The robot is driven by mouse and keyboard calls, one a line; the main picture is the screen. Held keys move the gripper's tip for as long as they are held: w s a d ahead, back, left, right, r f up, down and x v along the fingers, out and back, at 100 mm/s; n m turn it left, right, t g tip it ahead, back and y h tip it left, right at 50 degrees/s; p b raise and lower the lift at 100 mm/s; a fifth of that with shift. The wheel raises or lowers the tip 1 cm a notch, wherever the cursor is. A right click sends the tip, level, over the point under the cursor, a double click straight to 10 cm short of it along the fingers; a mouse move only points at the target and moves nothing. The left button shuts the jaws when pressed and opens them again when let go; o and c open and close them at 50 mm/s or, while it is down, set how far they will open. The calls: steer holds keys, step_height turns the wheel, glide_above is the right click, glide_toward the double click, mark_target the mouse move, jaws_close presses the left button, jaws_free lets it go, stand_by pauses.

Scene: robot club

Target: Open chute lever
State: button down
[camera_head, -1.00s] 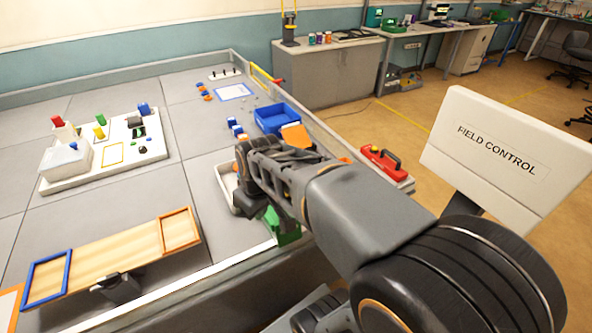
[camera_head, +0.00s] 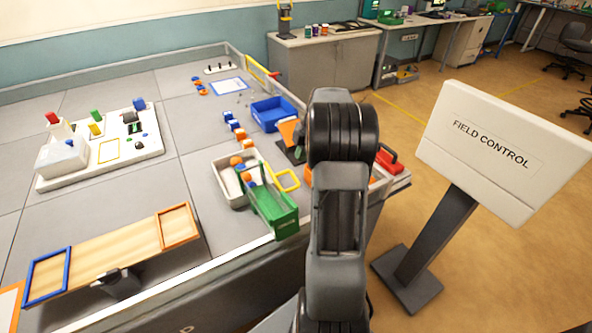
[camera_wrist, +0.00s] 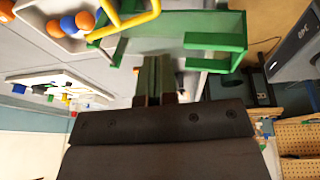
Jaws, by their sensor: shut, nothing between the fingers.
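The green chute (camera_head: 274,212) stands at the front edge of the field table, with a yellow loop-shaped lever (camera_head: 288,181) at its upper right side. In the wrist view the green chute (camera_wrist: 222,42) fills the upper right, and the yellow lever (camera_wrist: 135,18) is at the top. My gripper (camera_wrist: 154,62) is shut and empty; its fingertips appear near the chute and lever, with no clear contact. In the head view my arm hides the gripper.
A grey tray (camera_head: 222,186) with orange and blue balls sits left of the chute. A blue bin (camera_head: 268,122) and an orange-topped stand (camera_head: 289,132) are behind. A red toolbox (camera_head: 388,160) is right of my arm. The FIELD CONTROL sign (camera_head: 490,155) stands at the right.

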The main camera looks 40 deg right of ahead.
mark_target(293, 188)
steer(key=x, duration=1.2)
steer(key=shift+w+d+p, duration=0.2)
steer(key=shift+d+p, duration=0.15)
steer(key=shift+d, duration=0.05)
steer(key=shift+w+f, duration=0.1)
steer(key=shift+f, duration=0.55)
steer(key=shift+f, duration=0.1)
step_height(293, 188, down, 4)
steer(key=b, duration=0.5)
steer(key=shift+w+b, duration=0.15)
steer(key=shift+b, duration=0.25)
steer(key=shift+s+r+p, duration=0.2)
steer(key=shift+r+p, duration=0.2)
steer(key=shift+r, duration=0.25)
steer(key=s+d+r, duration=0.1)
steer(key=s+r, duration=0.1)
steer(key=r, duration=0.4)
steer(key=s+d+r, duration=0.1)
steer(key=s+r, duration=0.1)
steer(key=r, duration=0.4)
steer(key=shift+s+d+p, duration=0.2)
steer(key=shift+s+p, duration=0.05)
steer(key=shift+p, duration=0.1)
